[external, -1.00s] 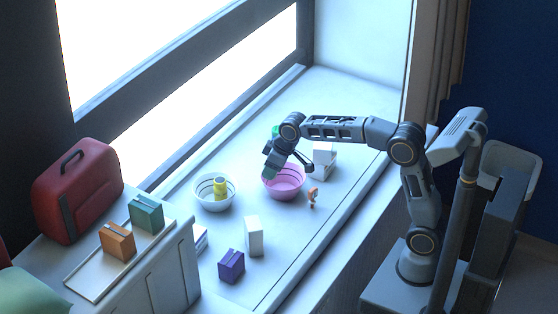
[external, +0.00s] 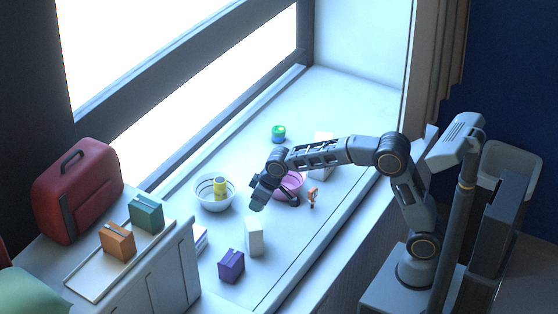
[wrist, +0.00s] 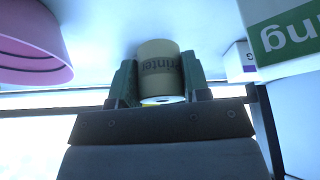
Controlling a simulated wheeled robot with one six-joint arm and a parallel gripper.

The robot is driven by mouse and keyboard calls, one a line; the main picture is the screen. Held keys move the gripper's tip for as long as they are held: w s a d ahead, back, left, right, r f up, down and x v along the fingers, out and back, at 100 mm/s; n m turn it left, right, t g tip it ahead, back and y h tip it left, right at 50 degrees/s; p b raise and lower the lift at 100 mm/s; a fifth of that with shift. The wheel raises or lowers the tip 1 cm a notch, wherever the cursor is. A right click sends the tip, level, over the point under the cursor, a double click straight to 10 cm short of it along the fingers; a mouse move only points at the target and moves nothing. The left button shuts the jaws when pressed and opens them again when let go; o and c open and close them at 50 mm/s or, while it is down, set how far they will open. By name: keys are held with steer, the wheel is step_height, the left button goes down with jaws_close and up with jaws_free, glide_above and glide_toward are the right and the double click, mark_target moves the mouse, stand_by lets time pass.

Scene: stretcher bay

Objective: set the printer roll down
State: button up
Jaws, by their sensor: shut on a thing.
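The printer roll (wrist: 160,68), a tan cylinder with dark "Printer" lettering, sits between the two green fingers of my gripper (wrist: 158,78) in the wrist view. My gripper is shut on it. In the external view my gripper (external: 258,203) points down over the white sill, between the white bowl and the pink bowl and just behind the tall white box. The roll cannot be made out there, and I cannot tell whether it touches the sill (external: 320,225).
A white bowl (external: 209,204) holding a yellow item stands left; a pink bowl (external: 291,182) is partly behind my arm. The tall white box (external: 254,238) and purple box (external: 231,266) stand in front. A small orange item (external: 313,194) is right. A green-blue roll (external: 278,133) is farther back.

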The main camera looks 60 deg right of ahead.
steer(key=shift+w+a+f, duration=0.15)
steer(key=shift+w+f, duration=0.6)
steer(key=shift+f, duration=0.15)
steer(key=shift+w+a+f, duration=0.15)
steer(key=shift+w+f, duration=0.55)
steer(key=shift+f, duration=1.7)
steer(key=shift+f, duration=0.1)
steer(key=shift+f, duration=0.1)
steer(key=o, duration=0.9)
